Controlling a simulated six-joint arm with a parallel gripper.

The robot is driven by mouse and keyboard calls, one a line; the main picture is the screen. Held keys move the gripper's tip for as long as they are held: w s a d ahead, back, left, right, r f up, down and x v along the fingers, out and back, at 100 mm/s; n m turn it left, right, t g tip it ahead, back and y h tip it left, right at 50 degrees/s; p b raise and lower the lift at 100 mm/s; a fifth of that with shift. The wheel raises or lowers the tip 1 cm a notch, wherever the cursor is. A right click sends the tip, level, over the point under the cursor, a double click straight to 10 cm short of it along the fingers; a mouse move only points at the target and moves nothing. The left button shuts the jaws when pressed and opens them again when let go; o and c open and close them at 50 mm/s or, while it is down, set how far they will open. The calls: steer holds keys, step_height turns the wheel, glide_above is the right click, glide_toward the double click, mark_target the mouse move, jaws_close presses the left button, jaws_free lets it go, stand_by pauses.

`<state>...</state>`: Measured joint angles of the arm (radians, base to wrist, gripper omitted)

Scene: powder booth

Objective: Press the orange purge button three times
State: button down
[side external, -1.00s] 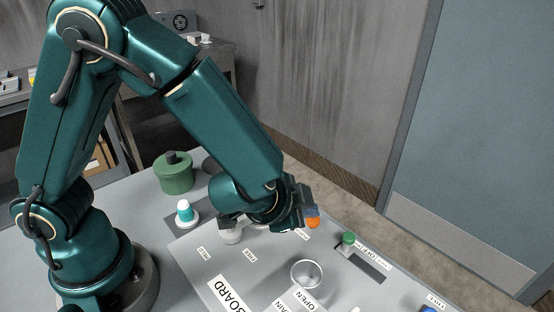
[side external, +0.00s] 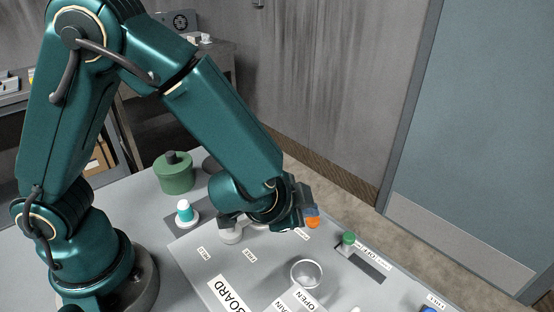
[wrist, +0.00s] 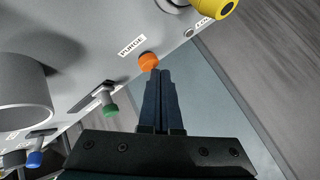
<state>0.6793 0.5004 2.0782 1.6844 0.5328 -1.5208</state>
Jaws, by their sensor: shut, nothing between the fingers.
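The orange purge button (side external: 313,222) shows at the right of my gripper in the side external view, partly hidden by it. In the wrist view the orange button (wrist: 148,61) sits beside a label reading PURGE (wrist: 132,46). My gripper (wrist: 163,74) is shut and empty, its two fingers side by side. The fingertips appear just below the button in the wrist view; I cannot tell whether they touch it. In the side external view the gripper (side external: 309,212) is close to the button.
A green-knobbed slider (side external: 348,239) and a grey cup (side external: 306,274) stand nearby on the panel. A green canister (side external: 174,173) and a teal-capped item (side external: 184,211) stand behind. A yellow knob (wrist: 222,8) and a blue knob (wrist: 35,159) show in the wrist view.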

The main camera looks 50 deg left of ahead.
mark_target(308, 221)
steer(key=shift+r, duration=0.5)
steer(key=shift+r, duration=2.5)
